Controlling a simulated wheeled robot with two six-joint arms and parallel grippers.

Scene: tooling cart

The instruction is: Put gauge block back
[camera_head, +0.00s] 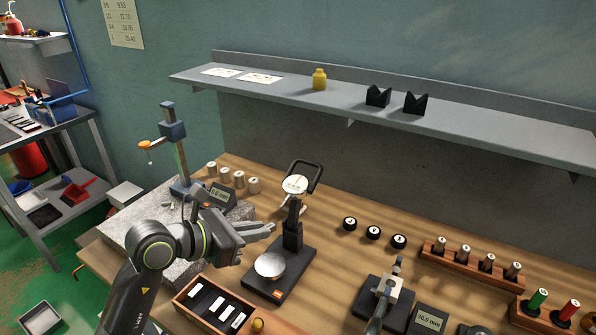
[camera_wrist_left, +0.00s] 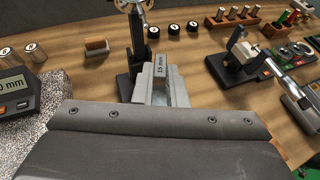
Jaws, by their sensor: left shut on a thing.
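My left gripper (camera_head: 262,229) reaches in from the left above the bench, beside the black dial gauge stand (camera_head: 293,240). In the left wrist view the left gripper (camera_wrist_left: 162,82) is shut on a steel gauge block (camera_wrist_left: 161,74) marked 15 mm. The block's lower part is hidden by the gripper body. In the head view the block cannot be told apart from the fingers. A wooden case (camera_head: 184,296) with a dark insert holds several pale blocks (camera_head: 217,304), below the gripper at the front of the bench. My right gripper is not in view.
A granite plate (camera_head: 130,238) with a height gauge (camera_head: 176,150) and a digital readout (camera_head: 222,196) is at left. A micrometer stand (camera_head: 384,295), black rings (camera_head: 373,232) and a wooden pin rack (camera_head: 472,265) are at right. A grey shelf (camera_head: 340,103) overhangs the back.

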